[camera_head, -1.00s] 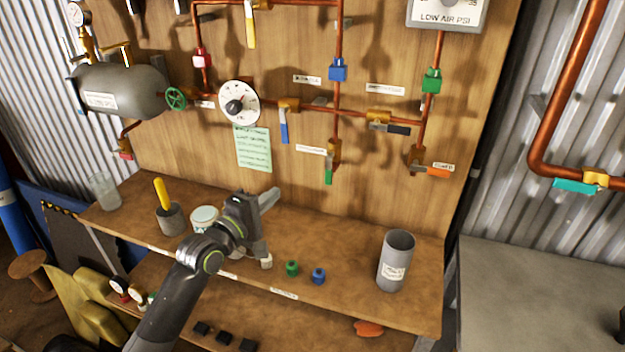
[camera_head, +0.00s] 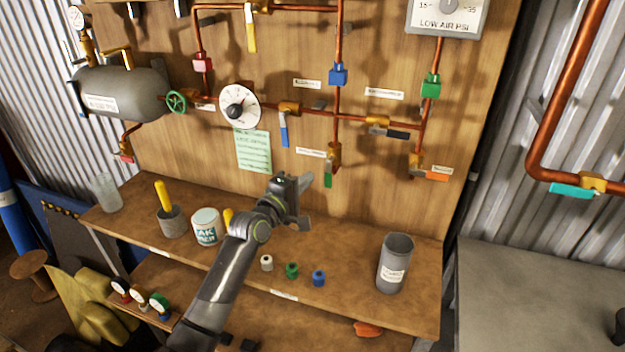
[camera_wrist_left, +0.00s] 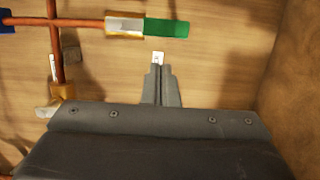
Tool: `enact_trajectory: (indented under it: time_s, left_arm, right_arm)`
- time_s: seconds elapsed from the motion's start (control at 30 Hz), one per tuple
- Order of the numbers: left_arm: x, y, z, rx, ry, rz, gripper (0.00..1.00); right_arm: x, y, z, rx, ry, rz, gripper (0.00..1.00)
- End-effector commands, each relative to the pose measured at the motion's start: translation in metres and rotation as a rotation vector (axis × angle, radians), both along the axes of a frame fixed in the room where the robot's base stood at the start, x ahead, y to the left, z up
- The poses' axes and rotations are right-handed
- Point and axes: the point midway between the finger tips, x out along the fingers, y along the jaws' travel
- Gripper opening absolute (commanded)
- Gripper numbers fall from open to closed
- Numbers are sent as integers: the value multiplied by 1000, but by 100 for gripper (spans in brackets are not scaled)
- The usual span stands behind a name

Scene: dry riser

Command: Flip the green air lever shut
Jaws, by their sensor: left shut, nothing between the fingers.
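The green lever (camera_head: 328,174) hangs straight down from a brass valve (camera_head: 334,153) at the lower end of a vertical copper pipe on the wooden board. In the left wrist view the green lever (camera_wrist_left: 166,27) lies in line with its brass valve (camera_wrist_left: 124,25) and pipe. My left gripper (camera_head: 308,181) is shut and empty, just left of and near the lever in the head view. In the left wrist view my left gripper (camera_wrist_left: 159,70) points toward the board, with a visible gap to the lever. My right gripper is not in view.
A blue lever (camera_head: 284,133) hangs to the upper left and a black lever (camera_head: 398,134) to the right. An orange lever (camera_head: 437,175) sits farther right. The shelf below holds small coloured caps (camera_head: 292,270), a grey cup (camera_head: 395,263) and a white tub (camera_head: 206,227).

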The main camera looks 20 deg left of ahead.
Motion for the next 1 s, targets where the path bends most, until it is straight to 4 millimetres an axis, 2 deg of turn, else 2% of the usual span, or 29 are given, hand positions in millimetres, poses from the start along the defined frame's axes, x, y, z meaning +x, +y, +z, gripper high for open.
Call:
enact_trajectory:
  time_s: [0.1, 0.23, 1.0]
  left_arm:
    - [-1, -13, 2, -3, 1, -1, 0]
    - [-1, -19, 1, -1, 0, 0, 0]
    - [-1, -23, -1, -61, 2, 0, 0]
  right_arm:
    - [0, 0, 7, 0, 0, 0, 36]
    - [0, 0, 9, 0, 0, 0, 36]
    - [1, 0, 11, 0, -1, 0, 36]
